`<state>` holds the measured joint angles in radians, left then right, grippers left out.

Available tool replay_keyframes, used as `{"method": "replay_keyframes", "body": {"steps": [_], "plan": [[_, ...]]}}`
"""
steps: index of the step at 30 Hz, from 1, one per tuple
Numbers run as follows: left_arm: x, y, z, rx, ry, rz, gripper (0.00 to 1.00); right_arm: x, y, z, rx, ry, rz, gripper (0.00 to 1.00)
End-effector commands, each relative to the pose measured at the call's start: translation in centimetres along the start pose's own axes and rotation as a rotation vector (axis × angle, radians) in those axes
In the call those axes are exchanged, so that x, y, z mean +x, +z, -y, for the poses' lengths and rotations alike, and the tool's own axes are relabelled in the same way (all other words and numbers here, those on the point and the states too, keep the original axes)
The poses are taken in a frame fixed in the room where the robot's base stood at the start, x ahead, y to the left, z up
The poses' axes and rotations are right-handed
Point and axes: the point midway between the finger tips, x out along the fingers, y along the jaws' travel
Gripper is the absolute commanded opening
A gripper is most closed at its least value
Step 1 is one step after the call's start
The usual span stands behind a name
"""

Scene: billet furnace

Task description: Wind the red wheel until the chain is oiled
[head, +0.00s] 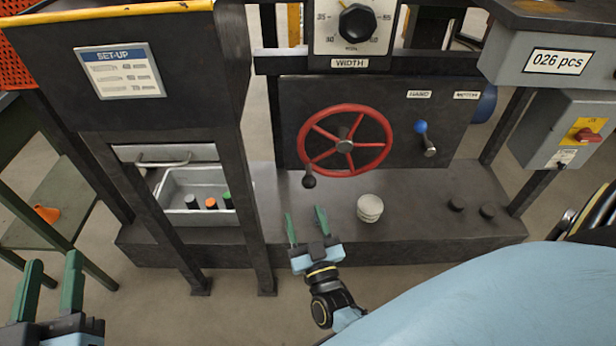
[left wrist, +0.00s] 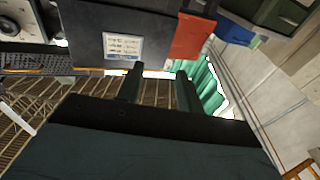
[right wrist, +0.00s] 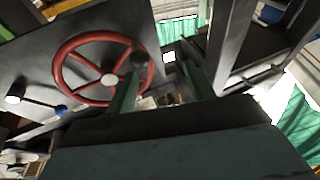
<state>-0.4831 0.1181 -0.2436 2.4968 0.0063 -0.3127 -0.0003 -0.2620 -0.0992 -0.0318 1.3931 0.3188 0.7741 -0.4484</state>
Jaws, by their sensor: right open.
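The red wheel (head: 386,152) is mounted on a dark upright panel, with a black knob handle (head: 309,182) at its lower left. The wheel also shows in the right wrist view (right wrist: 64,84), with the black knob near my fingers there. My right gripper (head: 306,226) is open and empty, below the wheel and its knob and apart from them. My left gripper (head: 53,286) is open and empty at the far lower left, far from the wheel. I cannot make out the chain in any view.
A lever with a blue knob (head: 421,127) sits right of the wheel, under HAND and MOTOR labels. A stack of pale discs (head: 370,208) stands on the dark ledge (head: 400,239). A grey drawer (head: 180,178) with several small cylinders is at left. Dark posts flank it.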

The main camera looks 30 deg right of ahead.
Motion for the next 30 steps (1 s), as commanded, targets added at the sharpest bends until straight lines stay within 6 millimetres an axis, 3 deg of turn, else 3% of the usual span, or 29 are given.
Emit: {"method": "replay_keyframes", "body": {"steps": [6,11,20,30], "plan": [[0.0,-1.7,-0.3,-0.004,0.008,-0.107,0.36,-2.0,1.1,-1.6,-0.045,0.140,-0.090,0.53],[-0.1,-2.3,-0.4,-0.006,0.011,-0.144,0.36,-1.7,1.0,-2.0,-0.056,0.167,-0.111,0.53],[-0.8,-5.1,-0.9,-0.016,0.024,-0.338,0.36,3.6,0.4,-2.8,-0.054,0.165,-0.115,0.53],[-1.7,-6.6,-1.0,-0.017,0.026,-0.514,0.36,9.5,-0.2,-3.8,-0.056,0.164,-0.111,0.53]]}}
